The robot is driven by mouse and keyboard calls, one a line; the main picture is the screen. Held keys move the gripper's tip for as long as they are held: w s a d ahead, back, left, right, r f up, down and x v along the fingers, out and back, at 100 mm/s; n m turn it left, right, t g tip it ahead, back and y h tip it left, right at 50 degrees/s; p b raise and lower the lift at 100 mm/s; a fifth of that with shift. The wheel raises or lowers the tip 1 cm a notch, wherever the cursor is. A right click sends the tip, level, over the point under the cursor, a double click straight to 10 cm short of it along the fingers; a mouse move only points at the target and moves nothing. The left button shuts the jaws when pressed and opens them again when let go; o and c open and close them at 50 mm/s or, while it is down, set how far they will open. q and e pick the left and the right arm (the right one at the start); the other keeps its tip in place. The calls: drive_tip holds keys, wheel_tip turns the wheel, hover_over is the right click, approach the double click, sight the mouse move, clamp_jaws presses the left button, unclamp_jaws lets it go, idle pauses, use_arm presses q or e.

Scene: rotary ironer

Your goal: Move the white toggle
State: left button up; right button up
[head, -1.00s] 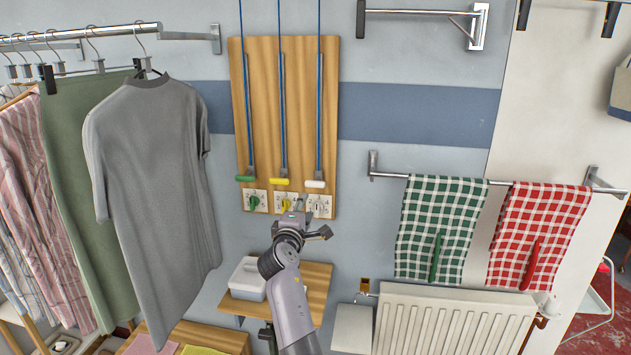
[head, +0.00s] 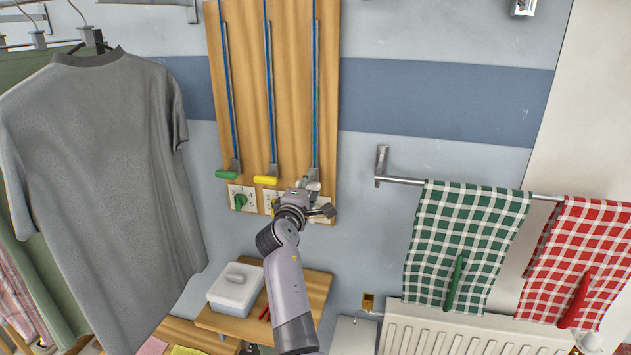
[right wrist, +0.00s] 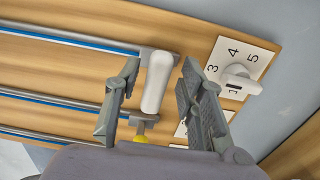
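The white toggle (right wrist: 157,82) is a rounded bar at the lower end of a rod on the wooden board. In the right wrist view it lies between the two fingers of my right gripper (right wrist: 160,75), with gaps on both sides. The gripper is open. In the head view my right gripper (head: 314,197) is at the lower right of the board and hides most of the toggle. A white knob (right wrist: 240,82) sits on a numbered plate beside the right finger. My left gripper is out of view.
A green toggle (head: 227,174) and a yellow toggle (head: 266,180) hang to the left on the board (head: 248,75). A green knob (head: 240,202) is below. A white box (head: 236,288) stands on a shelf. Checked towels (head: 465,245) hang at right.

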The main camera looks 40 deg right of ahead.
drive_tip(key=shift+w+r, duration=0.1)
drive_tip(key=shift+a+r, duration=0.15)
drive_tip(key=shift+a, duration=0.05)
drive_tip(key=shift+c, duration=0.3)
drive_tip(key=shift+d, duration=0.1)
clamp_jaws()
idle(0.4)
